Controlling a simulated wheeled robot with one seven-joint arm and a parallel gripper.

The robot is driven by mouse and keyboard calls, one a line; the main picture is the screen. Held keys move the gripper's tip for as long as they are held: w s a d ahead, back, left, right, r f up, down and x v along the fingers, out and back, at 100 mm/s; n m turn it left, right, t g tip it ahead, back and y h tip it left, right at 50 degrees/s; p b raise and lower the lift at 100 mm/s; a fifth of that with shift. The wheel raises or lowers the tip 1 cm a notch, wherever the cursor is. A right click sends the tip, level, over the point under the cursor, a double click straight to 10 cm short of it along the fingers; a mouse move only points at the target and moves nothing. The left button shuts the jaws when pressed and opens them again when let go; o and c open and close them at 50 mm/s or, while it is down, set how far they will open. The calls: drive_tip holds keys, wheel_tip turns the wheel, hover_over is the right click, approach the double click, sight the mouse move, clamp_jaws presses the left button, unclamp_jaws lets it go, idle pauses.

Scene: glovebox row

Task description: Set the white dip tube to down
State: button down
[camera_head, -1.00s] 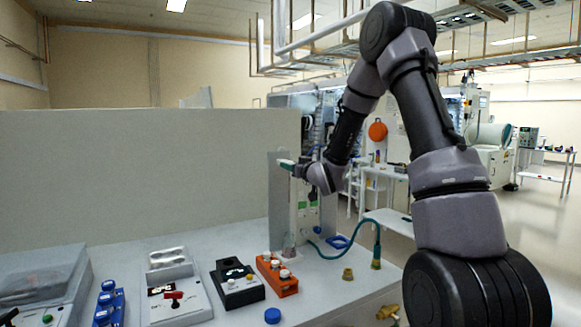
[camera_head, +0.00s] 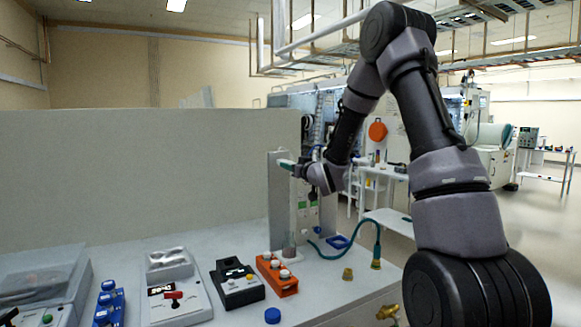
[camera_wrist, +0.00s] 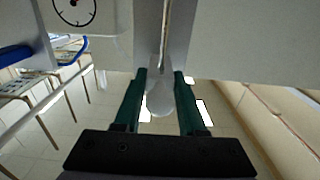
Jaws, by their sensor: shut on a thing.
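The white dip tube shows in the wrist view as a pale, round-ended piece (camera_wrist: 160,98) between my green fingers. My gripper (camera_wrist: 160,74) is shut on it. In the head view my gripper (camera_head: 286,163) is at the upper part of the upright grey stand (camera_head: 279,200) at the back right of the bench. The tube is too small there to make out clearly, and its lower end cannot be told apart from the stand and the small vessel (camera_head: 289,252) at its foot.
An orange box with white knobs (camera_head: 277,274), a black device (camera_head: 237,284) and a blue cap (camera_head: 272,315) are on the bench in front. A teal hose (camera_head: 352,226) arches right of the stand. A tall grey partition (camera_head: 140,180) closes off the left back.

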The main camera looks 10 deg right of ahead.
drive_tip(key=shift+f, duration=0.1)
idle(0.3)
wheel_tip(320, 180, down, 21)
drive_tip(key=shift+r, duration=0.2)
idle(0.3)
drive_tip(key=c, duration=0.6)
unclamp_jaws()
drive_tip(key=shift+r, duration=0.1)
drive_tip(key=shift+c, duration=0.2)
drive_tip(key=v, duration=1)
drive_tip(key=shift+s, duration=0.4)
drive_tip(key=shift+d, duration=0.1)
